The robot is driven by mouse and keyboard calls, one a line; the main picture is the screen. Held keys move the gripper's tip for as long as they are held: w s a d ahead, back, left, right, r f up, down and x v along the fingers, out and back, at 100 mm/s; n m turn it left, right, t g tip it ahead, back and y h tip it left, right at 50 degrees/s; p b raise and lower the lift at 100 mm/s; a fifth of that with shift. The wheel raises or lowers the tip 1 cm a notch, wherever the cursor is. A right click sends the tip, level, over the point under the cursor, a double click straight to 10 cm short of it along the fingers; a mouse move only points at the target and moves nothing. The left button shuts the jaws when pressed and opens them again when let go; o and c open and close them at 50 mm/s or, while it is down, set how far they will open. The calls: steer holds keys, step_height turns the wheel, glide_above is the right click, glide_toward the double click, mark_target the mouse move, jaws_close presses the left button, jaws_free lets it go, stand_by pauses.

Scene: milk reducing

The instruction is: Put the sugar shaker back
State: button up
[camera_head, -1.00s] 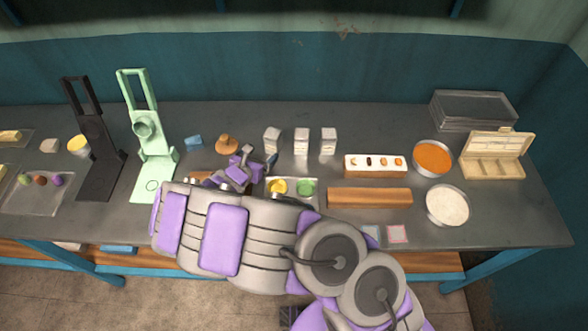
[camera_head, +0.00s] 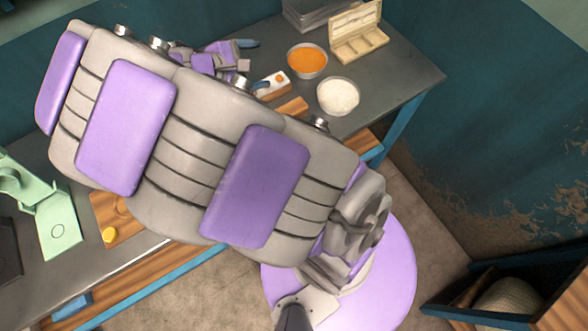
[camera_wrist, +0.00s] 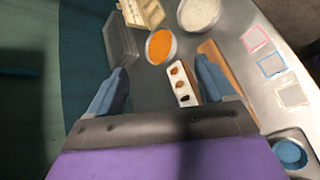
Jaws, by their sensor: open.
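I cannot pick out a sugar shaker in any view. My gripper (camera_head: 255,64) is open, with nothing seen between its fingers; it also shows in the wrist view (camera_wrist: 160,75). It is above the back of the table, near a white holder (camera_wrist: 182,85) with orange and dark round spots along its top. In the head view, my arm hides much of this white holder (camera_head: 272,84) and most of the table's middle.
An orange-filled bowl (camera_head: 307,61) and a white-filled bowl (camera_head: 338,96) stand near the holder. An open wooden box (camera_head: 357,35) and a grey container (camera_wrist: 122,42) are behind. A wooden block (camera_wrist: 222,70) lies beside the holder. A green stand (camera_head: 50,210) is at left.

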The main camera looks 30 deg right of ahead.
steer(key=s+m+g+y, duration=0.4)
steer(key=s+m+y, duration=0.3)
steer(key=s, duration=1)
steer(key=s+a+r+m+y, duration=0.1)
steer(key=s+a+m+y, duration=0.3)
steer(key=s+a, duration=0.4)
steer(key=shift+s, duration=1.25)
steer(key=shift+a, duration=0.1)
steer(key=shift+a, duration=0.3)
steer(key=shift+d, duration=0.3)
